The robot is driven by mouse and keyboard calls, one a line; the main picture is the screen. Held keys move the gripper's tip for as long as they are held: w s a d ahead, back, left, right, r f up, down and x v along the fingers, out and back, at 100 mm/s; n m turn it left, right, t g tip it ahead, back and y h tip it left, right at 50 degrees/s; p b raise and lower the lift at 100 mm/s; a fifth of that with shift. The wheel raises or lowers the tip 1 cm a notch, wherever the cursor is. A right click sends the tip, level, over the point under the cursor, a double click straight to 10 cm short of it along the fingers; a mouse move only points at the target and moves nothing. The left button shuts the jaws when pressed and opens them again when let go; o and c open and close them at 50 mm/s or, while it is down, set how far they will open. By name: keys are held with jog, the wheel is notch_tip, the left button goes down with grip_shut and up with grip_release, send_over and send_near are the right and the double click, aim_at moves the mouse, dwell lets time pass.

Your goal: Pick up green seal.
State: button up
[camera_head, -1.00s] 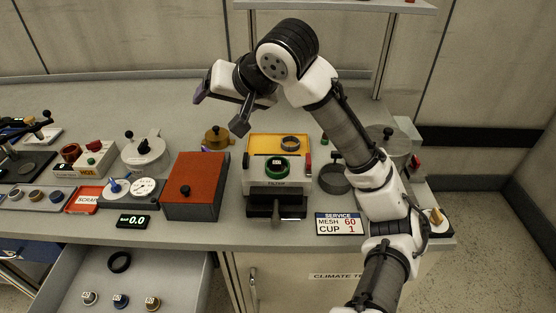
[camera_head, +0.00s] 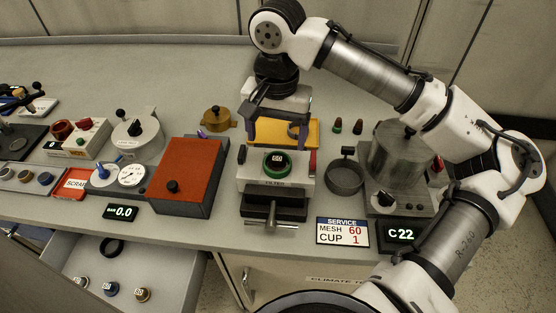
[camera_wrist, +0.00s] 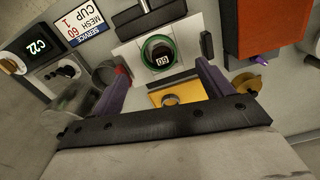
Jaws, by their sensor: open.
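The green seal (camera_head: 277,162) is a green ring around a dark round piece marked 60, on top of the white filter unit (camera_head: 250,172). In the wrist view the green seal (camera_wrist: 146,51) lies just beyond the fingertips, toward the top. My gripper (camera_head: 278,140) has purple fingers, spread apart and empty. It points down over the yellow tray (camera_head: 313,126) behind the filter unit, apart from the seal. In the wrist view my gripper's fingers (camera_wrist: 158,76) stand either side of the yellow tray. A ring (camera_wrist: 169,100) lies on that tray.
An orange-red box (camera_head: 187,172) stands left of the filter unit. A dark round sieve (camera_head: 345,177) and a metal pot (camera_head: 398,158) stand to its right. A T-handle (camera_head: 270,222) projects in front. A brass pot (camera_head: 218,119) is behind left. An open drawer (camera_head: 180,258) is below left.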

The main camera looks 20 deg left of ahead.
aim_at(277, 170)
jog(key=shift+d+f+p, duration=0.1)
jog(key=shift+f+p, duration=0.7)
jog(key=shift+f, duration=3)
jog(key=c, duration=1.1)
jog(key=shift+r, duration=0.15)
